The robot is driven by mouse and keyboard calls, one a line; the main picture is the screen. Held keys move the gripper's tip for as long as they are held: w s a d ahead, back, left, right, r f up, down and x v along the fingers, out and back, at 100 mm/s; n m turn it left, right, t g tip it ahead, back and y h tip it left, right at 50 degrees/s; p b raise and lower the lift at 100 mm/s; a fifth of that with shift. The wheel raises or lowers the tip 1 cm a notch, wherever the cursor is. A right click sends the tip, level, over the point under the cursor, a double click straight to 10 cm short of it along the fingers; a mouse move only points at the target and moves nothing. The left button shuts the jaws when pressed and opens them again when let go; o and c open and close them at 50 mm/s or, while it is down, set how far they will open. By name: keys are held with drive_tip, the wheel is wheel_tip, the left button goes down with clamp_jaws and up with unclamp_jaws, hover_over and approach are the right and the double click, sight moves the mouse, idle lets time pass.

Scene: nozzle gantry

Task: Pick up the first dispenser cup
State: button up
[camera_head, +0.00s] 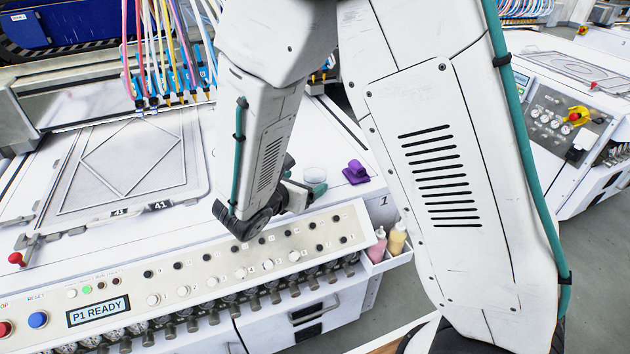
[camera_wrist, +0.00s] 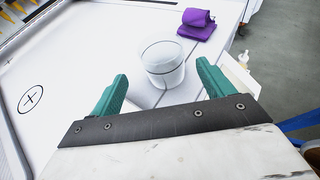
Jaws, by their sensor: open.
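A clear, see-through cup (camera_wrist: 162,66) stands upright on the white machine top in the wrist view. It also shows in the head view (camera_head: 314,173), partly hidden by my gripper. My gripper (camera_wrist: 161,88) has two green fingers spread apart, with the cup just beyond and between them in the picture. I cannot tell whether the fingers reach around it. Nothing is held. In the head view my gripper (camera_head: 318,189) is beside the cup, mostly hidden by my arm.
A folded purple cloth (camera_wrist: 197,23) lies just beyond the cup, also seen in the head view (camera_head: 355,172). Bottles stand in a side tray (camera_head: 389,256) at the machine's right corner. A control panel (camera_head: 230,262) runs along the front edge. Bundled nozzles (camera_head: 160,92) hang over the left plate.

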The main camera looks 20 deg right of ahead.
sight(316, 180)
drive_tip(key=x, duration=0.6)
drive_tip(key=shift+s+d+f, duration=0.1)
drive_tip(key=shift+d+f, duration=0.2)
drive_tip(key=shift+f, duration=0.25)
drive_tip(key=c, duration=1)
